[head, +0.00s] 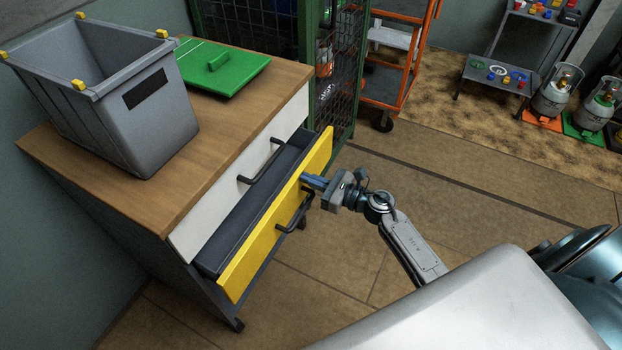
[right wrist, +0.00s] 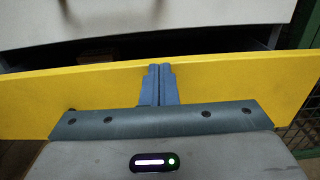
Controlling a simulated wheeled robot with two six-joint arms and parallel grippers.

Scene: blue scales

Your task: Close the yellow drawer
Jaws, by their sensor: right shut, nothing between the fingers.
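The yellow drawer (head: 260,240) is pulled part way out of the wooden-topped cabinet, below a white drawer front (head: 205,222). My left gripper is not in view.
A grey bin (head: 150,125) with yellow corners and a green lid (head: 225,68) lie on the cabinet top (head: 160,190). A green mesh cage (head: 345,70) stands close beyond the cabinet. An orange cart (head: 400,60) is further back. The floor (head: 450,190) right of the drawer is clear.

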